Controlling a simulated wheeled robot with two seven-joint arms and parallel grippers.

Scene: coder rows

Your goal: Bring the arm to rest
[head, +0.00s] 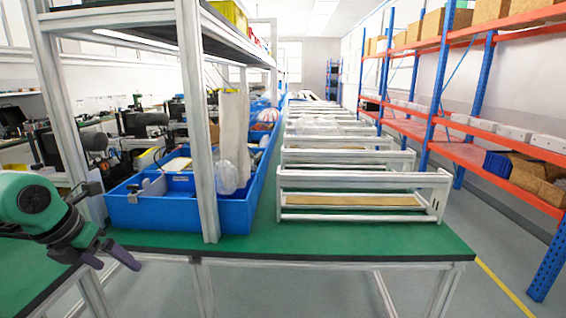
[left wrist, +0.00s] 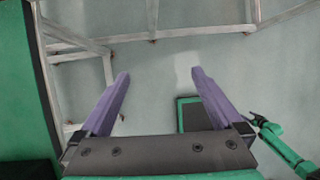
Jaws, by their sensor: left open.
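My left gripper (head: 108,256) comes in from the left in the head view, in front of the table's near edge and low beside the green table top (head: 350,245). In the left wrist view its two purple fingers (left wrist: 160,85) are spread apart with nothing between them. Grey floor shows beyond them.
A blue bin (head: 180,213) with mixed items stands on the table behind an upright post. White frames (head: 360,185) stand in a row to its right. Orange and blue shelving (head: 470,155) lines the right side. Table legs (left wrist: 105,70) stand near the gripper.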

